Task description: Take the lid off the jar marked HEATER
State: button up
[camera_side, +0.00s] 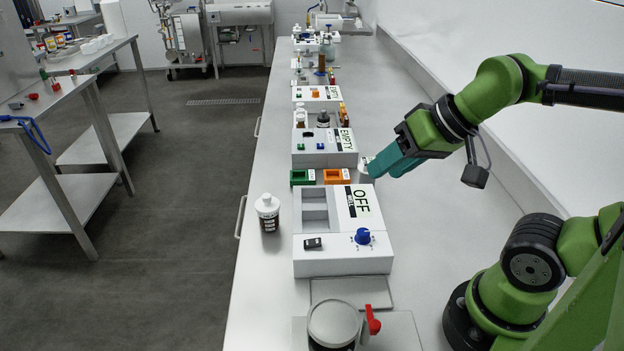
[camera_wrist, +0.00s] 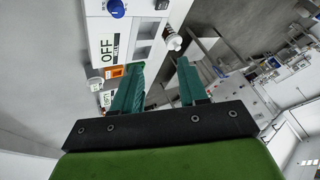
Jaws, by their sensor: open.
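My gripper (camera_side: 384,167) is open and empty above the bench, its teal fingers pointing left and slightly down. It also shows in the wrist view (camera_wrist: 160,64), with a clear gap between the fingers. A round grey lid (camera_side: 333,322) sits on a dark-bodied jar at the bottom edge of the side view, well away from my gripper. No HEATER marking is readable on this jar. A small white vessel (camera_side: 365,166) stands near my fingertips, partly hidden by them in the side view. It also shows left of the fingers in the wrist view (camera_wrist: 95,84).
A white unit marked OFF (camera_side: 345,250) has a blue knob (camera_side: 363,236). A red handle (camera_side: 373,320) is beside the grey lid. The right of the bench (camera_side: 430,235) is clear.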

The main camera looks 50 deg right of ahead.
jog(key=o, duration=0.9)
jog(key=n+g+h, duration=0.2)
jog(key=n+g, duration=0.3)
jog(key=g, duration=0.2)
send_over(266, 195)
jog(key=shift+f, duration=0.8)
jog(key=f, duration=1.1)
jog(key=shift+s, duration=0.3)
jog(key=shift+w+f, duration=0.2)
jog(key=shift+f, duration=2.5)
